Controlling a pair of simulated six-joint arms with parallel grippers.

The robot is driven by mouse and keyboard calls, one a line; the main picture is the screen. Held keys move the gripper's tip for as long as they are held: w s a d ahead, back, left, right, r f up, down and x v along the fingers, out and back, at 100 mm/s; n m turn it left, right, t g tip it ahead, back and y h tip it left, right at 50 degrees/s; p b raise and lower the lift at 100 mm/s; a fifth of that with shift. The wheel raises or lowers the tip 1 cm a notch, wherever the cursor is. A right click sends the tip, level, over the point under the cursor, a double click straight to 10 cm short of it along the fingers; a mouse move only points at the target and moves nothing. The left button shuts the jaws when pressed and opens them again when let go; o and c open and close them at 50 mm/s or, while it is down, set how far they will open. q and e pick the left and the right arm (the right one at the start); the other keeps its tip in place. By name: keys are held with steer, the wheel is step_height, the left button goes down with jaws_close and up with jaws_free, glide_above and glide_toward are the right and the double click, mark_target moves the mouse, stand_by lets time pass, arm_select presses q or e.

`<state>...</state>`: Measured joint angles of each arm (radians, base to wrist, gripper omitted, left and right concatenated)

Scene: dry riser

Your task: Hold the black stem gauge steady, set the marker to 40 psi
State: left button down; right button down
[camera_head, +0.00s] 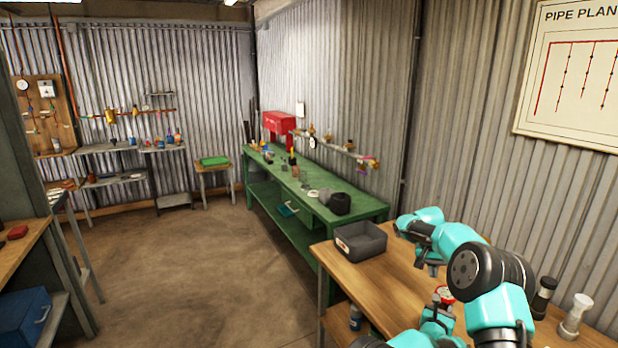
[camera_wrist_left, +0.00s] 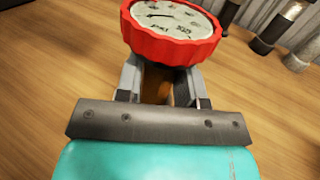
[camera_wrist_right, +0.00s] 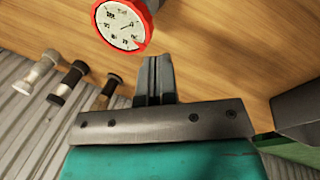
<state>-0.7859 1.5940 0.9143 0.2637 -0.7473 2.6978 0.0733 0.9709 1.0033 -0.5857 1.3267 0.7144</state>
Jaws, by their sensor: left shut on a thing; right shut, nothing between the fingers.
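The gauge (camera_head: 444,294) has a red rim and a white dial. In the left wrist view the gauge (camera_wrist_left: 172,28) sits at the tips of my left gripper (camera_wrist_left: 160,85), which is shut on it below the dial. In the head view my left gripper (camera_head: 438,316) is low at the table. My right gripper (camera_wrist_right: 155,75) is shut and empty, to one side of the gauge (camera_wrist_right: 122,25) and apart from it. In the head view the right gripper (camera_head: 432,268) is beyond the gauge. A small red mark shows near the dial's edge; the numbers are too small to read surely.
A dark grey bin (camera_head: 362,236) stands at the table's far left corner. A black cylinder (camera_head: 542,296) and a silver one (camera_head: 576,314) stand at the right; a bronze one (camera_wrist_right: 104,91) shows in the right wrist view. The wooden table (camera_head: 385,290) is clear left of the gauge.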

step_height(320, 180, up, 2)
steer(key=shift+r, duration=0.2)
steer(key=shift+s, duration=0.1)
steer(key=s, duration=0.1)
steer(key=s+a, duration=0.1)
steer(key=s+a+r, duration=0.1)
steer(key=shift+s, duration=0.4)
stand_by(0.5)
step_height(320, 180, down, 7)
stand_by(0.6)
steer(key=shift+d, duration=0.2)
stand_by(0.7)
